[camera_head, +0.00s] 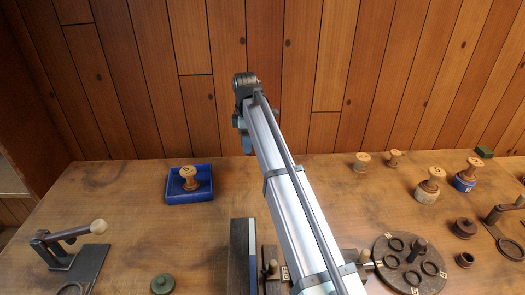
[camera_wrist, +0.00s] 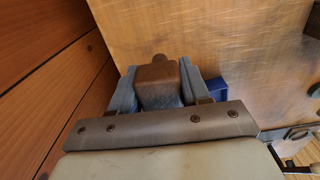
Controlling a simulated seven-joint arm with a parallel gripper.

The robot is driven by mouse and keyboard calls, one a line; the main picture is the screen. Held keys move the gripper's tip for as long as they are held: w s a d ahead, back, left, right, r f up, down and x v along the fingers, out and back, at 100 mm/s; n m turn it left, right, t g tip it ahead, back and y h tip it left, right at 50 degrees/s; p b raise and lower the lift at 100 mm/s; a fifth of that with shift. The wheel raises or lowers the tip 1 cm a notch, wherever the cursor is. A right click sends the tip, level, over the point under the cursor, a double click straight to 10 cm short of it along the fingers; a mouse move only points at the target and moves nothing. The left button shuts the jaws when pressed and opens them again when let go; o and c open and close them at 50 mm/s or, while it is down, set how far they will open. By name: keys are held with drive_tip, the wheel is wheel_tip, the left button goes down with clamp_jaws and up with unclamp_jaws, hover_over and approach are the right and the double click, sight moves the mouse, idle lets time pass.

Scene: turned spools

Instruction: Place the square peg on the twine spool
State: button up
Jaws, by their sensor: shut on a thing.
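In the wrist view my gripper (camera_wrist: 157,70) has its two blue-grey fingers closed on the sides of a brown block with a small knob, which looks like the square peg (camera_wrist: 158,82). In the head view my gripper (camera_head: 246,142) is raised near the back wall and mostly hidden by my arm; the peg cannot be made out there. A spool with a pale wound body (camera_head: 427,193), perhaps the twine spool, stands on the right of the table. Another spool has a blue body (camera_head: 465,183). Neither is near my gripper.
A blue tray (camera_head: 176,197) holding a wooden spool (camera_head: 189,180) stands left of my arm. Two small spools (camera_head: 361,161) stand at the back right. A round board with rings (camera_head: 411,276), a lever device (camera_head: 75,255) and a green round piece (camera_head: 162,284) are nearer.

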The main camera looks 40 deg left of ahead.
drive_tip(key=shift+r, duration=0.45)
drive_tip(key=w+d+r+m, duration=0.2)
drive_tip(key=w+d+m, duration=0.1)
drive_tip(key=w+d, duration=1.2)
wheel_tip(320, 180, up, 4)
drive_tip(key=r+n, duration=0.1)
drive_tip(key=n, duration=0.2)
hover_over(364, 157)
drive_tip(key=shift+a+f, duration=0.1)
drive_tip(key=shift+f, duration=0.15)
drive_tip(key=shift+f, duration=4.9)
drive_tip(key=shift+f, duration=0.1)
drive_tip(key=o, duration=1)
drive_tip(key=shift+o, duration=0.2)
